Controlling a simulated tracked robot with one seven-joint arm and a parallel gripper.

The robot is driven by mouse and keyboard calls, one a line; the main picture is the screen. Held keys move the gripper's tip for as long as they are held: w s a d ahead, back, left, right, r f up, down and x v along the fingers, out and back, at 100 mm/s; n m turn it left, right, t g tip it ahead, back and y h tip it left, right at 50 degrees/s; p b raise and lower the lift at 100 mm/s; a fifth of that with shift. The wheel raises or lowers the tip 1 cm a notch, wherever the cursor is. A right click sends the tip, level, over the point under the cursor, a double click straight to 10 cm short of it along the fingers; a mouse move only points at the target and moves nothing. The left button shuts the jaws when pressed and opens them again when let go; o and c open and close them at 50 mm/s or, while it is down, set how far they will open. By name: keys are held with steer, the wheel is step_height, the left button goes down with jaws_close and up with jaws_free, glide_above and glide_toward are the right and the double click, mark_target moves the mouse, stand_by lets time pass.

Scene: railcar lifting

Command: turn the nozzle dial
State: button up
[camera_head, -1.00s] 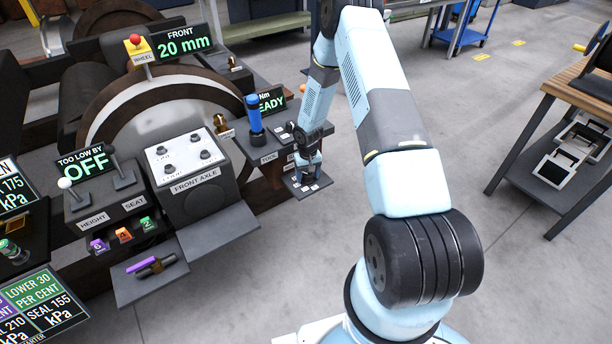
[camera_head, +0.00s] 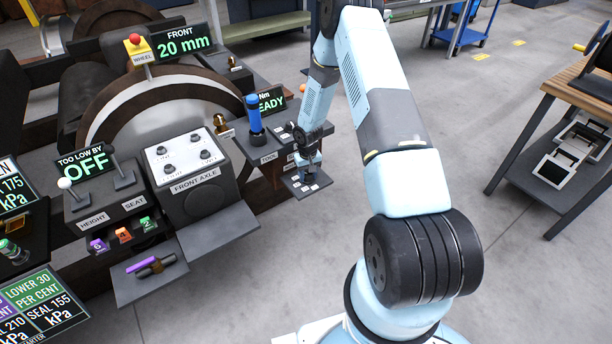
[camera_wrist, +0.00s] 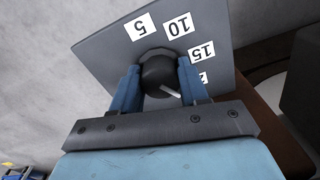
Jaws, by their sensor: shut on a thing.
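The nozzle dial (camera_wrist: 160,74) is a dark round knob with a pale pointer line, on a grey plate (camera_wrist: 105,45) with white labels reading 5, 10 and 15 and one partly hidden. The pointer slants to the lower right in the wrist view, away from the 5 and 10. My gripper (camera_wrist: 158,88) is shut on the dial, with a blue finger on each side. In the head view my gripper (camera_head: 308,170) is over the small dial plate (camera_head: 316,184), and the dial itself is mostly hidden by it.
Left of the dial plate stand a blue-handled tool (camera_head: 254,114) and the grey front axle box (camera_head: 190,175). A sign reading 20 mm (camera_head: 182,42) is behind. A wooden-topped bench (camera_head: 572,84) is at right. Open floor lies between.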

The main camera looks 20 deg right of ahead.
mark_target(308, 174)
steer(key=shift+n, duration=0.5)
steer(key=o, duration=1)
steer(key=shift+o, duration=0.2)
steer(key=shift+r, duration=0.1)
step_height(308, 174, up, 14)
steer(key=shift+f, duration=0.25)
